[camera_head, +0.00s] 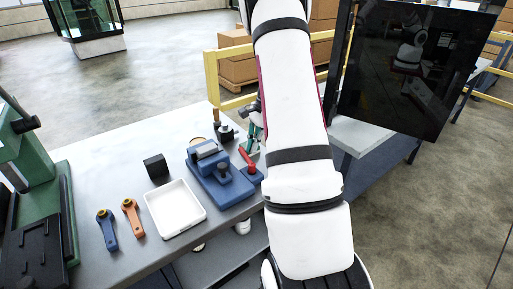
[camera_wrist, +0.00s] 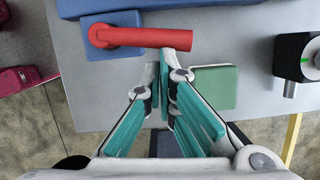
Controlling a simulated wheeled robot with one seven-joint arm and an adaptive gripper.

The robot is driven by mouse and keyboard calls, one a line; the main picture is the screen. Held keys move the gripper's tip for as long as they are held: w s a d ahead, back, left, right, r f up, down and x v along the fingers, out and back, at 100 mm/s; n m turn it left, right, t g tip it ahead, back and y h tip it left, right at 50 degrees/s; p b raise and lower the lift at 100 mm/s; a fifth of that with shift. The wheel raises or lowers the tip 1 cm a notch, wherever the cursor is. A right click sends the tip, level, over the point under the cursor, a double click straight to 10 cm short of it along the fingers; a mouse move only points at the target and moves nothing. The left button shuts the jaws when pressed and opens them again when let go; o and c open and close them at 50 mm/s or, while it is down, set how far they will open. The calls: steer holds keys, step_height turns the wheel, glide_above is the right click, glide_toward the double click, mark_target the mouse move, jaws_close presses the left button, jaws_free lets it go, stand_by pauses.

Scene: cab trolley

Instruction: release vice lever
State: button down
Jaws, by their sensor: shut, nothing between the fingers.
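The blue vice (camera_head: 213,175) sits on the grey bench in the head view. Its red lever (camera_head: 247,160) is on the right side of the vice. In the wrist view the lever (camera_wrist: 145,37) is a red rod pointing right from a round pivot on the blue vice body (camera_wrist: 170,9). My gripper (camera_wrist: 165,68) is shut and empty, its teal fingers together, with the tips just below the lever's free end in that picture. I cannot tell whether they touch it. In the head view my arm hides most of the gripper.
A white tray (camera_head: 175,226), a black block (camera_head: 156,166), and blue (camera_head: 107,229) and orange (camera_head: 132,218) handles lie on the bench (camera_head: 90,168). A green machine (camera_head: 38,215) stands left. A green pad (camera_wrist: 213,88) and a black part (camera_wrist: 291,57) lie right of the fingers.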

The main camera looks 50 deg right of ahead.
steer(key=shift+w+a+n, duration=0.25)
steer(key=shift+w+n, duration=0.05)
steer(key=shift+n, duration=0.4)
steer(key=shift+g, duration=0.3)
